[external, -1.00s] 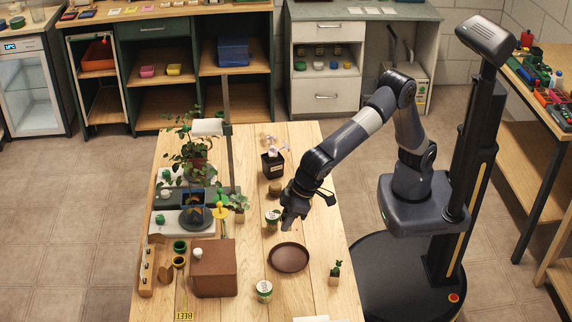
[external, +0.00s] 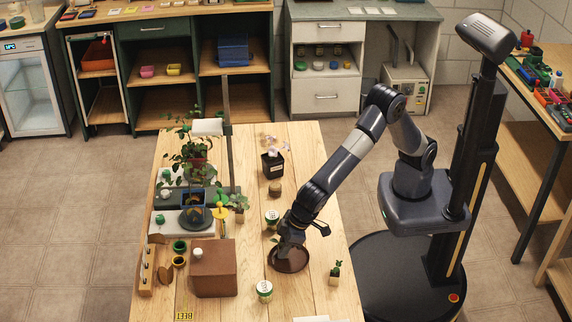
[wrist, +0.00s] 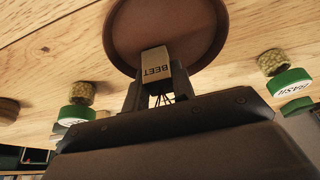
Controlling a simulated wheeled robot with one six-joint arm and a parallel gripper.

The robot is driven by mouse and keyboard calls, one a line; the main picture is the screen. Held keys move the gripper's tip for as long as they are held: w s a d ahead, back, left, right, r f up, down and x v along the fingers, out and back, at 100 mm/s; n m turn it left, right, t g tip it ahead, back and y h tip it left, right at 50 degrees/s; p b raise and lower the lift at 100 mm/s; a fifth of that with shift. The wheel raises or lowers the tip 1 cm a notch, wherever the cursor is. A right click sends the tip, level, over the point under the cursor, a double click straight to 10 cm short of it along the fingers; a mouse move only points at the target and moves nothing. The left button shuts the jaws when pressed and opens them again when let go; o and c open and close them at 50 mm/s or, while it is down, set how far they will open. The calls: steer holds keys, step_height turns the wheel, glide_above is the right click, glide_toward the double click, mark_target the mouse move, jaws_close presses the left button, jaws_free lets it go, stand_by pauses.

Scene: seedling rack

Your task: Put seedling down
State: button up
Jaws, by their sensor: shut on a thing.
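My gripper (wrist: 158,95) is shut on a small tan seedling pot (wrist: 156,66) marked BEET. In the wrist view the pot sits between the two fingers, over the round brown saucer (wrist: 198,28). In the external view my gripper (external: 287,246) is low over the saucer (external: 291,267), and a bit of green (external: 276,241) shows beside the fingers. The pot itself is mostly hidden by the gripper there. I cannot tell whether the pot touches the saucer.
A small potted plant (external: 335,273) is at right. A brown box (external: 214,268) and a BEET tag (external: 184,316) are at left.

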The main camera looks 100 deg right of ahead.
steer(key=shift+f, duration=0.15)
steer(key=o, duration=0.7)
steer(key=shift+r, duration=0.35)
steer(key=v, duration=1.1)
steer(key=shift+s+r, duration=0.25)
steer(key=shift+r, duration=0.05)
